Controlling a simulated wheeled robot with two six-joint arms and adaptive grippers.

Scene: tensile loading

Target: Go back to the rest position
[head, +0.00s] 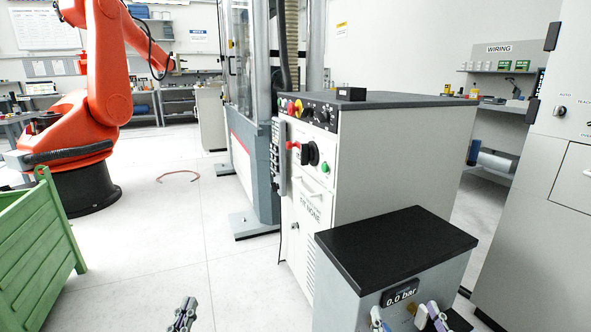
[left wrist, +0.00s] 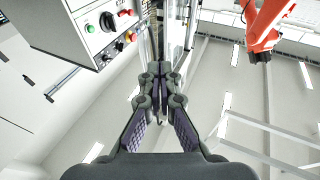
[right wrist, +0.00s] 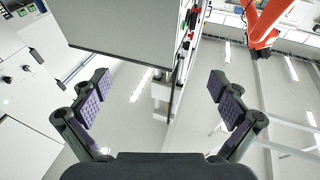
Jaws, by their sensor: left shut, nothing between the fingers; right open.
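My left gripper (head: 183,315) shows at the bottom edge of the head view, left of the small black-topped cabinet, over open floor. In the left wrist view its fingers (left wrist: 161,85) are together with nothing between them. My right gripper (head: 408,318) is at the bottom of the head view, in front of the small cabinet's display face. In the right wrist view its fingers (right wrist: 160,88) are wide apart and empty. Both grippers point upward or level, as the wrist views show walls and ceiling lights. No held object is visible.
The small cabinet (head: 395,245) with a "0.0 bar" display stands close at the right. Behind it is a machine cabinet (head: 380,150) with knobs and a dark top. A green crate (head: 35,250) and an orange robot arm (head: 105,80) are left.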

